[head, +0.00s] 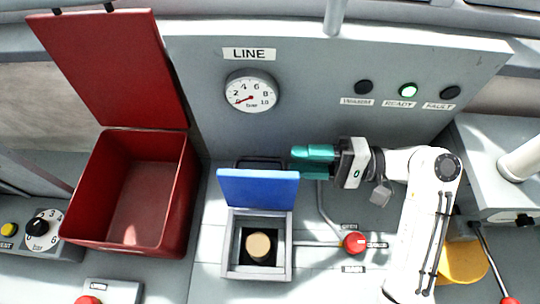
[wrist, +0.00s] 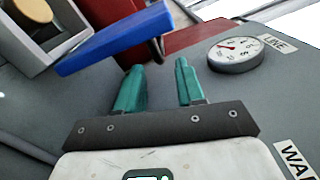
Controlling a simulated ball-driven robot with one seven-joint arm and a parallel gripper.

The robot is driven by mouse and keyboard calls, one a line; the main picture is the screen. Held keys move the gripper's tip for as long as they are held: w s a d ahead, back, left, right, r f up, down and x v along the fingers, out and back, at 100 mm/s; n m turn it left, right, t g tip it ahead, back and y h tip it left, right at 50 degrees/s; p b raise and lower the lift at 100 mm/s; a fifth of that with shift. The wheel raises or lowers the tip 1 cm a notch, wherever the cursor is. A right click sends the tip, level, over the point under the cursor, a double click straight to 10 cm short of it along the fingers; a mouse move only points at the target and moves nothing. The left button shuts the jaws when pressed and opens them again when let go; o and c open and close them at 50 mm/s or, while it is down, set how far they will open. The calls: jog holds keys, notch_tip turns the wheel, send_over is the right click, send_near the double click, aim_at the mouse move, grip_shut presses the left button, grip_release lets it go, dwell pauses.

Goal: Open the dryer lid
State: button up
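The blue lid (head: 258,188) stands raised at the back edge of a small grey box (head: 231,252), so the box is open. A tan round piece (head: 258,246) sits in the dark well inside. My gripper (head: 295,161) is at the lid's upper right corner, with its teal fingers pointing left. In the wrist view the fingers (wrist: 158,72) are apart with nothing between them. The blue lid (wrist: 115,40) lies beyond the left finger there, and the tan piece (wrist: 33,10) shows at the top left.
A red bin (head: 130,200) with its red lid up stands at the left. A gauge (head: 251,91) is on the back panel, with a green light (head: 408,90) lit at READY. A red-knobbed valve (head: 354,243) sits right of the grey box, below my arm.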

aim_at(270, 159)
jog(key=a+p, duration=0.1)
jog(key=a, duration=0.5)
jog(key=shift+w+a, duration=0.1)
jog(key=shift+a, duration=0.3)
jog(key=shift+c, duration=0.3)
jog(key=c, duration=0.6)
grip_shut()
jog(key=shift+r, duration=0.15)
